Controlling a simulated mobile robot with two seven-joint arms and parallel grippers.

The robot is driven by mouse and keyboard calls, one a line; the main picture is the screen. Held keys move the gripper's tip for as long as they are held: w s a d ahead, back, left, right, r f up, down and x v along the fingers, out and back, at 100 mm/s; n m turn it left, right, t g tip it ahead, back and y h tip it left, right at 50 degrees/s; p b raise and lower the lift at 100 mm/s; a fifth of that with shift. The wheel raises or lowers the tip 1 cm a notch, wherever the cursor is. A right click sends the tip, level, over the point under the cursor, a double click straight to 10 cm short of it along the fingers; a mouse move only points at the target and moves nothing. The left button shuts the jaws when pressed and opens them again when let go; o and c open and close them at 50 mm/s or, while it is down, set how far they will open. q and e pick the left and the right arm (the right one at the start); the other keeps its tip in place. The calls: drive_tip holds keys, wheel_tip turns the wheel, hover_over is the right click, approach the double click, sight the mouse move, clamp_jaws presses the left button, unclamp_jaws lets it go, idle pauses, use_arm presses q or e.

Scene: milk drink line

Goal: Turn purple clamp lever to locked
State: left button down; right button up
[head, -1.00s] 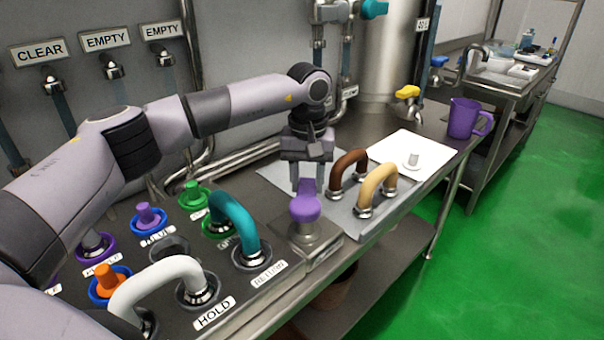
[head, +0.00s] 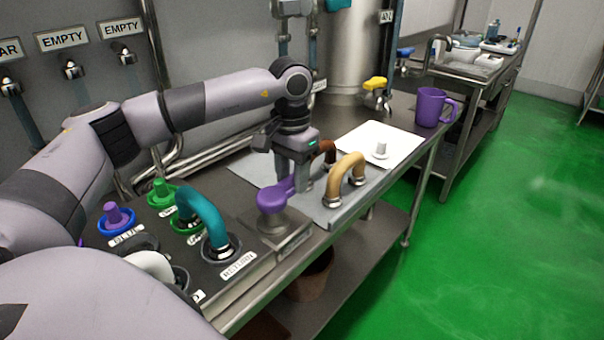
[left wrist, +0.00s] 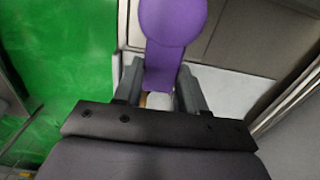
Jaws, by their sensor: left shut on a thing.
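The purple clamp lever (head: 271,199) sits on a square metal base (head: 278,231) at the counter's front edge. Its round hub is over the base and its arm points right and slightly back in the head view. My left gripper (head: 293,186) points down and is shut on the lever's arm, right of the hub. In the left wrist view the lever (left wrist: 165,62) runs between the two fingers (left wrist: 160,88), its round end beyond them. No locked mark is readable on the base. My right gripper is not in view.
A tan hose loop (head: 347,170) and a brown one (head: 328,151) stand close right of the gripper. A teal loop (head: 205,213) stands left of the lever. A white board (head: 352,142) and a purple jug (head: 431,107) are farther right. Green floor lies open beyond.

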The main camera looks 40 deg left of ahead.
sight(293, 181)
use_arm(q)
drive_tip(key=shift+d, duration=0.1)
idle(0.4)
drive_tip(key=c, duration=0.6)
unclamp_jaws()
drive_tip(key=shift+c, duration=0.2)
drive_tip(key=shift+r+b, duration=0.3)
drive_tip(key=shift+r, duration=3.35)
drive_tip(key=shift+f, duration=0.1)
